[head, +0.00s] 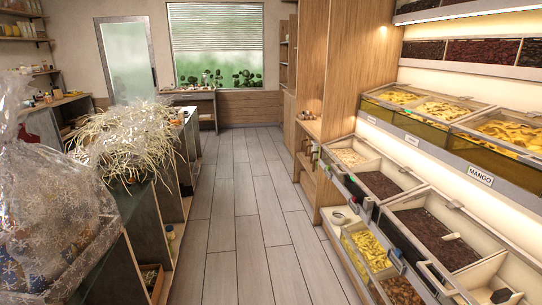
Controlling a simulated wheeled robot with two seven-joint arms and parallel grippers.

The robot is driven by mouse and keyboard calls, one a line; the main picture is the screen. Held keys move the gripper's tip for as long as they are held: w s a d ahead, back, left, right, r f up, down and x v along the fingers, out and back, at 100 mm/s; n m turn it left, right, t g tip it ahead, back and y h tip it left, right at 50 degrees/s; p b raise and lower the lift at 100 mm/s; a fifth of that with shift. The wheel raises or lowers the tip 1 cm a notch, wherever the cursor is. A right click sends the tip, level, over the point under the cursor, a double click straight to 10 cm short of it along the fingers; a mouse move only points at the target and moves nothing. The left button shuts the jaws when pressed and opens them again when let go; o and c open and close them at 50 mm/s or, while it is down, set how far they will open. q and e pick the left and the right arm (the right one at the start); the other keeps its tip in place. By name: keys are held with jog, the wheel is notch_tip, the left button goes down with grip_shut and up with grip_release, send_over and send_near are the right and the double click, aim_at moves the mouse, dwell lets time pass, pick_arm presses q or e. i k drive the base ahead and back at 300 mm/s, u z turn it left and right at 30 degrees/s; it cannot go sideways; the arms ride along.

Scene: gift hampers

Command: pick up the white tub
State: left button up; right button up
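A small white round item (341,216), which looks like the white tub, sits at the far end of the lowest row of bins on the right-hand display. It is small in the picture, and I cannot tell whether it is open or lidded. Neither of my grippers shows in the head view.
The plank floor (250,230) between the two sides is clear. A counter on the left carries a clear-wrapped hamper (50,210) and a heap of pale shredded straw (125,137). The right display has bins of dried fruit, including yellow pieces (368,250) and a MANGO label (480,174).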

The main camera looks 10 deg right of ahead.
aim_at(339, 217)
jog(key=i, duration=3.55)
jog(key=z, duration=2.95)
